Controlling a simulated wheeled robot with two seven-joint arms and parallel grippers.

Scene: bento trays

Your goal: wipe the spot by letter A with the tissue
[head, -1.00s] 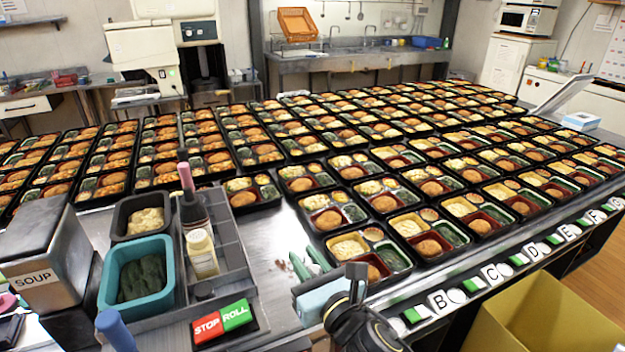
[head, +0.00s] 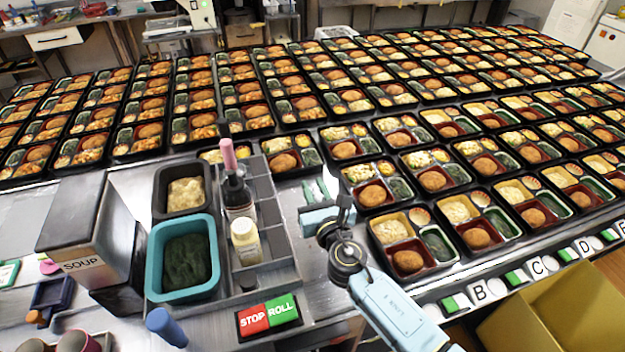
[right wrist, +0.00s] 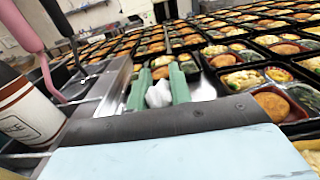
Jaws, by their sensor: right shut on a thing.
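My right gripper (head: 322,188) reaches over the steel counter between the grey caddy and the bento trays. Its green fingers are shut on a crumpled white tissue, which shows between them in the right wrist view (right wrist: 158,94). I cannot tell whether the tissue touches the counter. The brown spot is not visible now; my gripper and arm cover that part of the counter. Letter A is hidden behind my right arm; the tile with letter B (head: 479,291) shows just right of it on the front edge. My left gripper is not in view.
Filled bento trays (head: 408,250) crowd close on the right. A yellow bin (head: 560,310) stands below the front edge.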

